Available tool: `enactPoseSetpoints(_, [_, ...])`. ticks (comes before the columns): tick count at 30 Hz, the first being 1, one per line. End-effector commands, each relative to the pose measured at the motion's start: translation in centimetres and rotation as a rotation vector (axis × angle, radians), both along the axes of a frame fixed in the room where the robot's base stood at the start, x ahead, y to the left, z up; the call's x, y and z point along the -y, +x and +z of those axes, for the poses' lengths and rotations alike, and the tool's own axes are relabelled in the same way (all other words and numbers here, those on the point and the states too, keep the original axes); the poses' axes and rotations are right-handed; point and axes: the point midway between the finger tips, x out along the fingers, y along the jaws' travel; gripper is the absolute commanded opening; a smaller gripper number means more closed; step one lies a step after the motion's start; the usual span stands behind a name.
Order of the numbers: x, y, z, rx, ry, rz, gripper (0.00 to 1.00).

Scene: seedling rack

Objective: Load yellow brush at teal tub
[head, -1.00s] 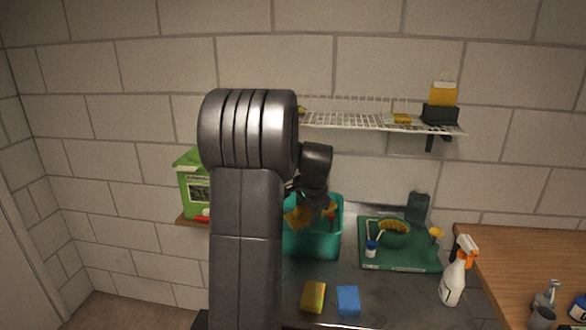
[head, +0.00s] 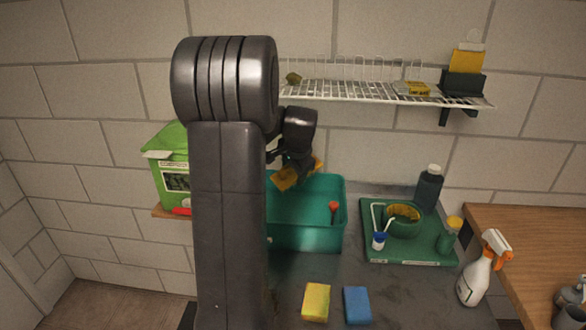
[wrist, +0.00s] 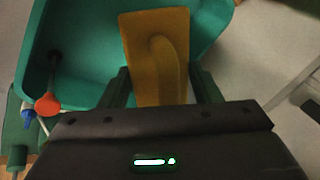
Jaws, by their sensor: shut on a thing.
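My gripper (wrist: 160,90) is shut on the yellow brush (wrist: 155,30), which has a flat yellow block and a raised handle between the fingers. In the head view the brush (head: 286,178) hangs at the left part of the teal tub (head: 310,238), around or above its rim level. The tub stands on the dark counter; its left side is hidden by my arm. In the wrist view the teal tub (wrist: 85,60) lies behind and below the brush. An orange-red-headed tool (head: 334,207) stands inside the tub, and its round end (wrist: 47,104) shows in the wrist view.
A green tray (head: 400,259) with a bowl and bottles stands right of the tub. A yellow sponge (head: 316,301) and a blue sponge (head: 357,305) lie in front. A wire shelf (head: 350,90) hangs above. A spray bottle (head: 474,280) stands at right, a green box (head: 172,165) at left.

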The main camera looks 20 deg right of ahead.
Motion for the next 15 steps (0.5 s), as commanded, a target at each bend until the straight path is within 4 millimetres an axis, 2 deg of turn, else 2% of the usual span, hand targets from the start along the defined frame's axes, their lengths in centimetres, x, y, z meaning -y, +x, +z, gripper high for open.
enactPoseSetpoints(1, [0.0, 0.0, -0.9, 0.0, 0.0, 0.0, 0.39])
enactPoseSetpoints(15, [0.0, 0.0, -5.5, 0.0, 0.0, 0.0, 0.39])
